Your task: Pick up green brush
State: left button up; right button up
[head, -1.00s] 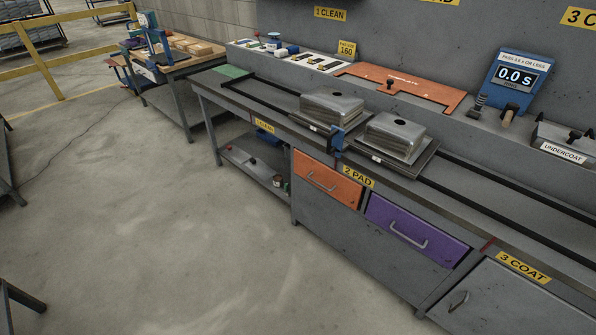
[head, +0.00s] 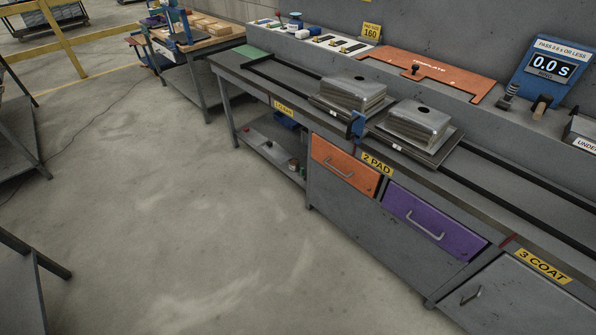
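I cannot make out a green brush in the head view. A flat green patch (head: 251,52) lies at the far left end of the long grey bench; it looks like a mat. Small items (head: 294,22) in blue, white and dark colours stand on the raised ledge behind that end, too small to tell apart. Neither of my grippers is in view.
Below are an orange drawer (head: 345,164) and a purple drawer (head: 434,220). A wooden-topped table (head: 205,42) stands at the back left. The concrete floor (head: 170,200) in front is clear.

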aim_at(300, 176)
jog(key=z, duration=0.6)
jog(key=i+j+z, duration=0.3)
jog(key=j+z, duration=0.3)
jog(key=j, duration=0.15)
jog(key=i+j+z, duration=0.2)
jog(key=j+z, duration=0.15)
jog(key=j, duration=0.15)
jog(key=j+z, duration=0.3)
jog(key=j, duration=0.15)
jog(key=i+j+z, duration=0.1)
jog(key=j, duration=1.35)
jog(key=i+j+z, duration=0.1)
jog(key=j, duration=1.35)
